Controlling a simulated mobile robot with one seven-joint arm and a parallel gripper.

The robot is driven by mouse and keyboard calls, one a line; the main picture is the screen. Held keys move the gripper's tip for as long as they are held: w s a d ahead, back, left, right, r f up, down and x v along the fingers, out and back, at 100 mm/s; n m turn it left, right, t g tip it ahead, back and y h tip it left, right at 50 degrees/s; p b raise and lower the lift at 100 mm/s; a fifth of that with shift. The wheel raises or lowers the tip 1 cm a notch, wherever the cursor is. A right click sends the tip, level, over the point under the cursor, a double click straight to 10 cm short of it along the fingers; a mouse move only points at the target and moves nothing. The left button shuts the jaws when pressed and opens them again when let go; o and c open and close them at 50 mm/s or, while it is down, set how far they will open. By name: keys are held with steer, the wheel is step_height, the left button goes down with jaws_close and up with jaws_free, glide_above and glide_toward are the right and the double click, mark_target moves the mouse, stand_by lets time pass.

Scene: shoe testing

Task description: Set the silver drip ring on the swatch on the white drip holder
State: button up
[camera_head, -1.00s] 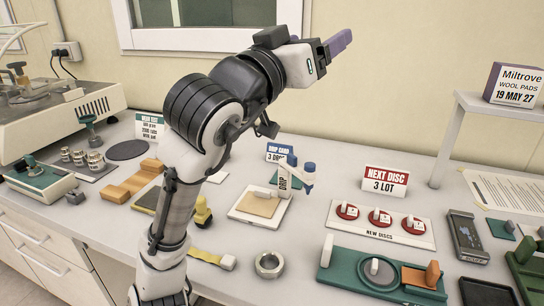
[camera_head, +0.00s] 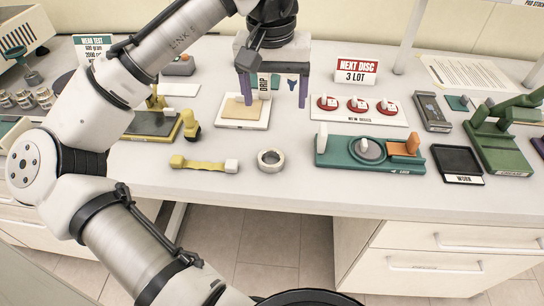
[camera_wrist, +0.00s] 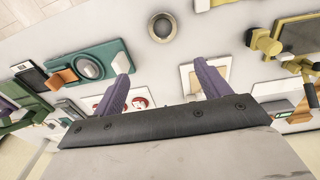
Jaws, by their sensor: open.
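The silver drip ring (camera_head: 270,160) lies flat on the table near the front edge, in front of the white drip holder and apart from it. It also shows at the top of the wrist view (camera_wrist: 162,28). The white drip holder (camera_head: 238,124) bears a tan swatch (camera_head: 244,110), with nothing seen lying on the swatch. An upright marked DRIP stands at the holder's back right. My gripper (camera_head: 275,98) points down with purple fingers spread wide, empty. In the head view its fingers show around the back of the holder; their height above it is hard to tell.
A yellow-handled tool (camera_head: 204,165) lies left of the ring. A green fixture (camera_head: 335,158) stands to its right, with the tray of red new discs (camera_head: 395,118) behind. A black tray (camera_head: 457,160) lies farther right. The table just around the ring is clear.

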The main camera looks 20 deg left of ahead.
glide_above(271, 163)
steer(key=shift+g, duration=0.4)
step_height(271, 163, down, 9)
steer(key=shift+w+a+f, duration=0.1)
steer(key=shift+a, duration=0.05)
step_height(271, 163, down, 5)
steer(key=shift+p, duration=0.65)
steer(key=c, duration=1.1)
